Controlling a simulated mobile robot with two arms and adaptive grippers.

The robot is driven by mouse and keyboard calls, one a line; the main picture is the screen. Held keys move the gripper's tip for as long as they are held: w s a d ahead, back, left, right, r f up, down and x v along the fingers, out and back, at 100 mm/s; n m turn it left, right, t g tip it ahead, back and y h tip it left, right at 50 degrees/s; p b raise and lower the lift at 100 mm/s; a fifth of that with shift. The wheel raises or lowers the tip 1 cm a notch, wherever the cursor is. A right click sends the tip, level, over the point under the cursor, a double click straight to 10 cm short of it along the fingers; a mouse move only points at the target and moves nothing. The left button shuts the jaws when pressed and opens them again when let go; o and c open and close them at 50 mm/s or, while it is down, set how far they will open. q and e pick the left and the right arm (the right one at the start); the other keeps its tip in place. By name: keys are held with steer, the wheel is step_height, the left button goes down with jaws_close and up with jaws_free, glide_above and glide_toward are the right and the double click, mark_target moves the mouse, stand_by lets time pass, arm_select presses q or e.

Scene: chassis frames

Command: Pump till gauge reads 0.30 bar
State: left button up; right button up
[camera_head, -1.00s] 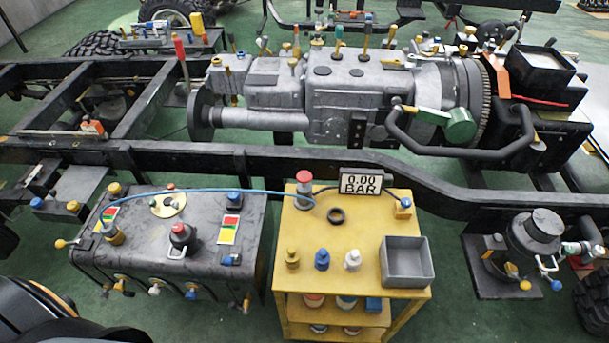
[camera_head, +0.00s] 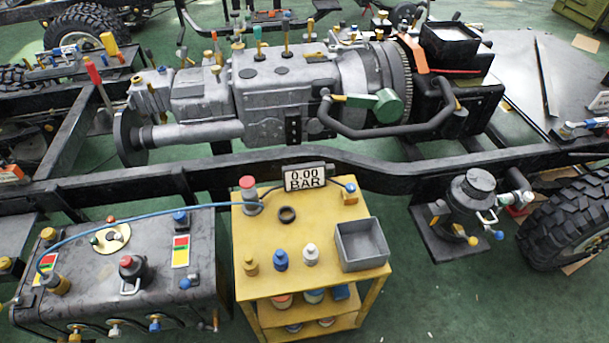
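The gauge display (camera_head: 305,178) stands at the back of a yellow cart (camera_head: 300,213) and reads 0.00 BAR. A grey cylinder with a red top (camera_head: 248,193), which looks like the pump, stands upright at the cart's back left corner. A blue hose (camera_head: 130,213) runs from near it, leftward over a dark tank (camera_head: 90,275), to a brass-coloured fitting (camera_head: 57,283) on the tank. A dark line links the gauge area to a blue-capped fitting (camera_head: 350,193) on the cart's right. Neither of my grippers is in view.
The cart top holds a black ring (camera_head: 287,215), three small bottles (camera_head: 281,260) and a grey open bin (camera_head: 362,243). A dark chassis rail (camera_head: 400,173) passes close behind the cart. A wheel (camera_head: 572,225) is at the right. Green floor (camera_head: 440,300) is clear right of the cart.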

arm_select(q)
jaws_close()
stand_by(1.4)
